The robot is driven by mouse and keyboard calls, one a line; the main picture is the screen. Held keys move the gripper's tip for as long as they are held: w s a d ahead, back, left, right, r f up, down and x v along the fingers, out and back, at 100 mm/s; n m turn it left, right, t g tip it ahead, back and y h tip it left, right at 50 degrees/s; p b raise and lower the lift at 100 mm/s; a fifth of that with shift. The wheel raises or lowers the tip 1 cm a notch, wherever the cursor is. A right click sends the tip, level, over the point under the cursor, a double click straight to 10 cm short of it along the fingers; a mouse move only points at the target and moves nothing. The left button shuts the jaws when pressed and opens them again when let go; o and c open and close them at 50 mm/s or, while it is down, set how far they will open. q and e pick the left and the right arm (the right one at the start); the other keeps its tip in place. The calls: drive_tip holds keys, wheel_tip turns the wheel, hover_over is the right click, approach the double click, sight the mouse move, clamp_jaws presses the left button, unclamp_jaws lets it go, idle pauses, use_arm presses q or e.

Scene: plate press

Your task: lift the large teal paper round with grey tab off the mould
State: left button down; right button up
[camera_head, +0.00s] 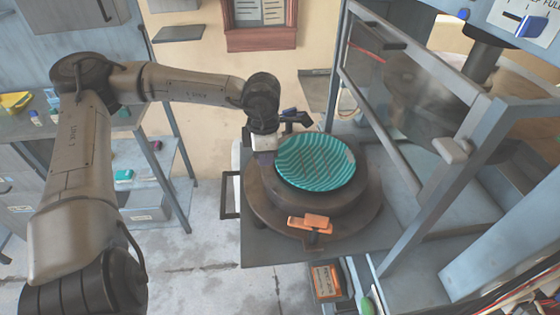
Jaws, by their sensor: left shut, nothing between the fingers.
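The large teal paper round (316,162) has a ribbed surface and lies on top of the dark round mould (318,202). My right gripper is not in view.
An orange clamp or handle (310,222) sits at the mould's front edge. A metal-framed press with a clear panel (400,75) stands to the right of the mould. A shelf unit (150,160) with small items is at the left.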

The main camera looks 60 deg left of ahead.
sight(280, 166)
use_arm(q)
drive_tip(key=shift+w+d+f, duration=0.1)
drive_tip(key=shift+w+d, duration=0.15)
drive_tip(key=shift+w, duration=0.2)
drive_tip(key=shift+w+d+b, duration=0.2)
drive_tip(key=shift+w+b, duration=0.1)
drive_tip(key=shift+w, duration=0.3)
drive_tip(key=shift+w+d+b, duration=0.2)
drive_tip(key=shift+w+b, duration=0.05)
drive_tip(key=shift+w, duration=0.3)
drive_tip(key=shift+w+d+f+b, duration=0.1)
drive_tip(key=shift+f+b, duration=0.45)
drive_tip(key=shift+f, duration=0.2)
drive_tip(key=shift+b, duration=0.3)
